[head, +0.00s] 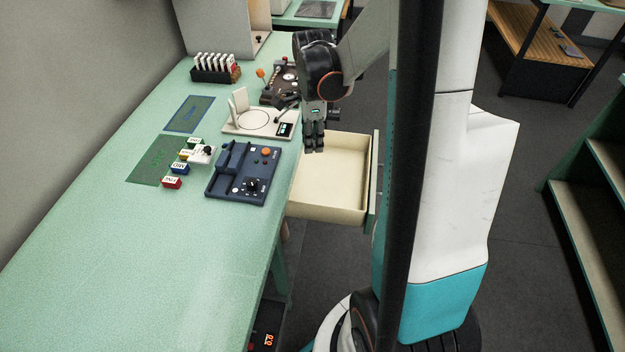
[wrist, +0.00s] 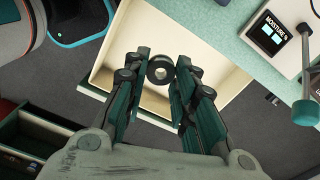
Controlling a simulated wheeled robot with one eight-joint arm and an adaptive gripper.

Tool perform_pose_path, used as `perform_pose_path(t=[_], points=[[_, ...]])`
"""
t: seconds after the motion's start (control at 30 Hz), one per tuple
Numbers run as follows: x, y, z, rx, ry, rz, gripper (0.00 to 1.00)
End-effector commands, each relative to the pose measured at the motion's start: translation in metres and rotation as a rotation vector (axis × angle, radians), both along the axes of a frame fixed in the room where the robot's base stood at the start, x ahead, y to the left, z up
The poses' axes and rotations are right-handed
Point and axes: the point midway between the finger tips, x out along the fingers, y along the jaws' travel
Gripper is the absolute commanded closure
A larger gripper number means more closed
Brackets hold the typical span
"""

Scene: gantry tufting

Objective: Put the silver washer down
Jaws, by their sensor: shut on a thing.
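The washer (wrist: 160,69) shows in the wrist view as a dark grey ring with a round hole, shaded rather than bright silver. It sits between the fingertips of my gripper (wrist: 160,72), which is shut on it. Behind it in that view is the cream inside of an open drawer (wrist: 141,27). In the head view my gripper (head: 314,146) points down over the drawer (head: 335,207) near its bench side. The washer cannot be made out there. The drawer looks empty where it shows.
Beside the drawer on the green bench (head: 130,255) are a blue device (head: 237,190) with a knob and a cream device (head: 240,125) with a round plate. Small coloured labelled blocks (head: 172,183) stand left of the blue device. The near bench is clear.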

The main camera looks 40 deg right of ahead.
Motion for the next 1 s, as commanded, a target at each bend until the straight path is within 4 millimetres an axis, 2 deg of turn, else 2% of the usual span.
perform_pose_path(t=[0.1,0.3,0.47,0.53,0.67,1.0], points=[[-0.016,-0.024,-0.003,0.0,0.0,-0.26,0.99],[-0.036,-0.05,-0.005,0.0,0.0,-0.584,0.99],[-0.043,-0.058,-0.006,0.0,0.0,-0.699,0.99],[-0.043,-0.059,-0.013,0.0,0.0,-0.717,0.99],[-0.043,-0.059,-0.039,0.0,0.0,-0.72,0.99],[-0.043,-0.059,-0.123,0.0,0.0,-0.718,0.99]])
